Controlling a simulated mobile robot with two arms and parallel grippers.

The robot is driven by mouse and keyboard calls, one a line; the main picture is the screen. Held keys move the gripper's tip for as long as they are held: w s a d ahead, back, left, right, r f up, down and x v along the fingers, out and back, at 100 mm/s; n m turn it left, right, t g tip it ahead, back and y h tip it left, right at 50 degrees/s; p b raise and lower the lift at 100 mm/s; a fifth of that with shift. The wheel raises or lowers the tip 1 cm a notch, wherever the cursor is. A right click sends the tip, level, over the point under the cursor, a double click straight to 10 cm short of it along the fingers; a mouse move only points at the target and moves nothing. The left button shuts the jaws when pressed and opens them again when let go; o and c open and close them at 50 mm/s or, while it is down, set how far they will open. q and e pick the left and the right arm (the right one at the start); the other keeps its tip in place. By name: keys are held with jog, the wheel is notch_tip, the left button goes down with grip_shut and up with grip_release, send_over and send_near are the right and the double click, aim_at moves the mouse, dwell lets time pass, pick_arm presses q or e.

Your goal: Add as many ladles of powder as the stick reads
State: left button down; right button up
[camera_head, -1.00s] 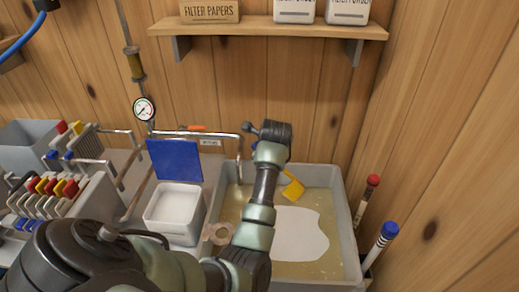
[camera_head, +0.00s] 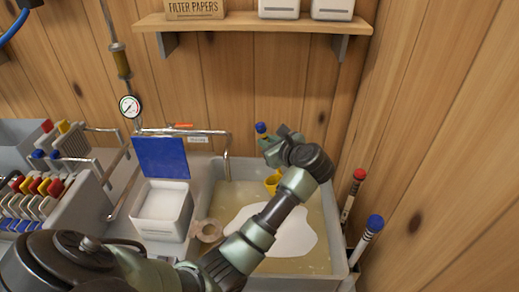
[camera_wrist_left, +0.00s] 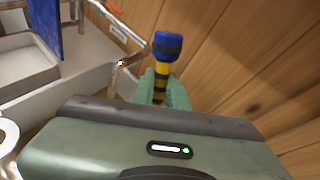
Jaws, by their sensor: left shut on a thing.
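My left gripper (camera_head: 277,147) is over the back part of the grey pan (camera_head: 342,232). It is shut on a blue-capped handle (camera_head: 260,127) with yellow and black bands, whose cap also shows in the left wrist view (camera_wrist_left: 167,45). A yellow piece (camera_head: 272,183) shows just below the gripper; its shape and its join to the handle are partly hidden. The pan holds golden liquid with a white patch (camera_head: 292,236) on it. An open box of white powder (camera_head: 163,206) with a raised blue lid (camera_head: 161,158) stands left of the pan. My right gripper is out of view.
A red-topped banded stick (camera_head: 353,192) and a blue-topped banded stick (camera_head: 369,236) stand right of the pan by the wall. Ladles with coloured handles (camera_head: 35,188) hang at the left. A metal spout (camera_head: 226,160) and a pressure gauge (camera_head: 130,106) are behind. A shelf (camera_head: 255,23) is above.

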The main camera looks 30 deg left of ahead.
pick_arm(q)
jog(key=d+y+b, duration=0.1)
jog(key=d+r+m+y+b, duration=0.1)
jog(key=d+r+t+y+b, duration=0.1)
jog(key=d, duration=0.1)
jog(key=shift+w+b, duration=0.1)
jog(key=shift+b, duration=0.3)
jog(key=shift+d+r+m+t+y+b, duration=0.15)
jog(key=shift+d+r+m+y+b, duration=0.1)
jog(key=shift+d+r+y+b, duration=0.15)
jog(key=shift+d+r+m+t+y+b, duration=0.15)
jog(key=shift+r+m+y, duration=0.15)
jog(key=shift+r, duration=0.2)
jog(key=shift+f, duration=0.1)
